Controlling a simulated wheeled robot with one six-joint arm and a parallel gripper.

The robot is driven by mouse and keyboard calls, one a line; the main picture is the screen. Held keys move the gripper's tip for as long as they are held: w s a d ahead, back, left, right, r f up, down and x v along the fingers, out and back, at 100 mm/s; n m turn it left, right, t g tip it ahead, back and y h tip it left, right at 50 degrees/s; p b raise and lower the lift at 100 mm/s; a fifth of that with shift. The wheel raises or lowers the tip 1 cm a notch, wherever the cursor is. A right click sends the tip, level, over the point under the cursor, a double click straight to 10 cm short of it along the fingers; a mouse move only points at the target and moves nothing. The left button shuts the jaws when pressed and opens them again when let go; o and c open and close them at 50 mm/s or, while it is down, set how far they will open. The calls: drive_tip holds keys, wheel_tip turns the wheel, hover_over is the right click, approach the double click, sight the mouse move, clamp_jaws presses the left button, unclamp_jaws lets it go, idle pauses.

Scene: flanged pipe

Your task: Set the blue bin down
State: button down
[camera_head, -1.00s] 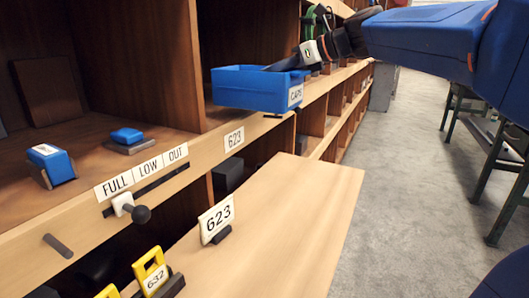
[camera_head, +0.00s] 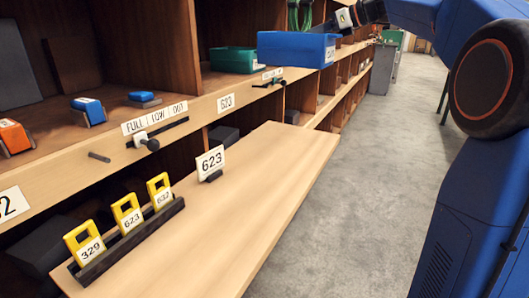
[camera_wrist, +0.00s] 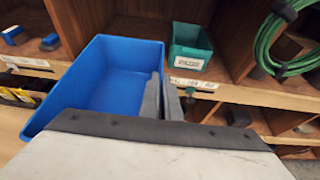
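The blue bin (camera_head: 292,47) hangs in the air in front of the shelf, above the far end of the wooden ledge (camera_head: 258,185). In the wrist view the bin (camera_wrist: 112,75) looks empty, and its near-right wall lies at my gripper's fingers. My gripper (camera_wrist: 160,92) has its two dark fingers close together at that wall and appears shut on it. In the head view the gripper is small and partly hidden behind the bin (camera_head: 340,25). A white 623 sign (camera_head: 210,162) stands on the ledge, and a 623 label (camera_head: 226,102) is on the shelf edge.
A green bin (camera_head: 233,60) sits in the shelf compartment behind the blue bin. A black rack with yellow numbered tags (camera_head: 131,215) stands at the ledge's near end. Green hose (camera_wrist: 272,35) hangs at the right. Most of the ledge is bare.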

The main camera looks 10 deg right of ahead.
wheel_tip(320, 180, down, 28)
drive_tip(key=shift+r, duration=0.15)
idle(0.5)
drive_tip(key=c, duration=2.4)
unclamp_jaws()
drive_tip(key=shift+f, duration=0.2)
drive_tip(key=shift+c, duration=0.2)
drive_tip(key=o, duration=0.4)
drive_tip(key=shift+o, duration=0.2)
drive_tip(key=shift+r, duration=0.15)
drive_tip(key=v, duration=1.2)
drive_tip(key=shift+d, duration=0.15)
